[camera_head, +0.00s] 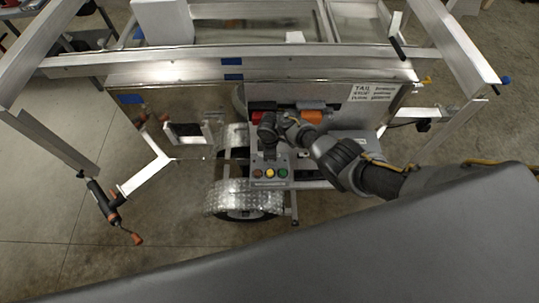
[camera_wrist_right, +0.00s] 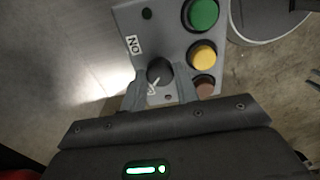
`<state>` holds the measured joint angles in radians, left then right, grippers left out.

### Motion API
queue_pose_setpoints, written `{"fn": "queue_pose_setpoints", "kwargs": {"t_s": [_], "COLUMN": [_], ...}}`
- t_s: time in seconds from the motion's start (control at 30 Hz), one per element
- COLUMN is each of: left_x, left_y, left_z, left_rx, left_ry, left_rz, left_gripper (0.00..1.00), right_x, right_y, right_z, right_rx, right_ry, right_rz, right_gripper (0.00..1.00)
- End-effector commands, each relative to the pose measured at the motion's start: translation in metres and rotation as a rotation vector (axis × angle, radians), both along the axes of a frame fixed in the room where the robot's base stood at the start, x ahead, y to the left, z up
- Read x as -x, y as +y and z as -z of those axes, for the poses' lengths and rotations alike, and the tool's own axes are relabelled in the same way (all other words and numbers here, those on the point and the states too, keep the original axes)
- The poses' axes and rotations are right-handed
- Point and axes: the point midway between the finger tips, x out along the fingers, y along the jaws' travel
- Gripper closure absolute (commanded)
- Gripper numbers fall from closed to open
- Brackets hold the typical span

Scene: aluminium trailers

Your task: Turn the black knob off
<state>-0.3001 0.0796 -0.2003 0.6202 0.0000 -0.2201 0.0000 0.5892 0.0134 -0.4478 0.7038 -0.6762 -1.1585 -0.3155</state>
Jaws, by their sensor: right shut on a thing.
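The black knob (camera_wrist_right: 159,69) is round and sits on a grey control panel (camera_wrist_right: 172,20), beside a label reading "ON". In the right wrist view, my right gripper (camera_wrist_right: 161,82) has one finger on each side of the knob and is shut on it. In the head view, my right gripper (camera_head: 269,150) reaches down over the panel (camera_head: 269,184) and hides the knob. Green, yellow and red round buttons (camera_wrist_right: 203,55) stand in a row beside the knob. My left gripper is not in view.
A metal trailer frame (camera_head: 300,68) surrounds the panel, with a wheel under a tread-plate fender (camera_head: 243,197) below it. The floor (camera_head: 40,190) at left is mostly clear.

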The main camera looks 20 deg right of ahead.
Motion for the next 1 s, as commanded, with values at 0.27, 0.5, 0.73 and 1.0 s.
{"fn": "queue_pose_setpoints", "kwargs": {"t_s": [0.27,0.5,0.73,1.0], "left_x": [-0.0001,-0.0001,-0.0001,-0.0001], "left_y": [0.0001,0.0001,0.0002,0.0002], "left_z": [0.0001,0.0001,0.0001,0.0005], "left_rx": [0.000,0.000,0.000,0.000], "left_ry": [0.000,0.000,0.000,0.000], "left_rz": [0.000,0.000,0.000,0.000], "left_gripper": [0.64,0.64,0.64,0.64], "right_x": [-0.0004,-0.0004,-0.0002,-0.0001], "right_y": [0.0002,0.0002,0.0000,0.0006], "right_z": [-0.0003,-0.0003,-0.0002,-0.0029], "right_rx": [-0.001,0.000,0.000,-0.002], "right_ry": [-0.001,-0.001,-0.001,0.000], "right_rz": [-0.016,-0.015,-0.014,-0.013], "right_gripper": [0.93,0.67,0.48,0.48]}}
